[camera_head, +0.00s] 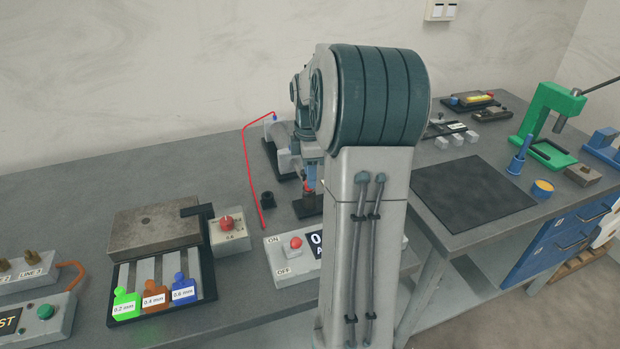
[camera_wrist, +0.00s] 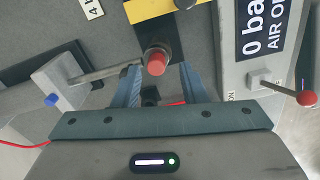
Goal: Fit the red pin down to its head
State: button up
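The red pin's round head (camera_wrist: 156,64) shows in the wrist view, above a dark round part at the end of a grey rod (camera_wrist: 105,73). How deep the pin sits is hidden. In the head view a small red-orange spot (camera_head: 308,186) shows below my gripper, over a black block. My gripper (camera_wrist: 160,72) is open, pointing down at that spot, with one blue-grey finger on each side of the red head. In the wrist view gaps show between the head and both fingertips. My arm hides much of this place in the head view.
An ON/OFF air box (camera_head: 281,263) with a red-knobbed lever (camera_wrist: 307,98) stands close in front. The bench behind is clear.

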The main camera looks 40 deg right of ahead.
notch_tip(320, 180, up, 11)
jog(key=shift+r, duration=0.2)
jog(key=shift+a, duration=0.2)
dwell(0.4)
jog(key=s+a+f+m+t, duration=0.1)
jog(key=s+a+f+m, duration=0.1)
jog(key=s+a+m, duration=0.2)
jog(key=s+a+f+m+t, duration=0.1)
jog(key=s+a+f+m, duration=0.2)
jog(key=s+a, duration=0.4)
jog(key=s+a+f+m+p, duration=0.1)
jog(key=s+a+f+m, duration=0.2)
jog(key=a, duration=0.9)
jog(key=s+m, duration=0.2)
jog(key=s, duration=0.1)
jog(key=shift+s+a+m+t, duration=0.3)
jog(key=shift+m+t, duration=0.1)
jog(key=shift+c, duration=0.8)
jog(key=shift+d, duration=0.15)
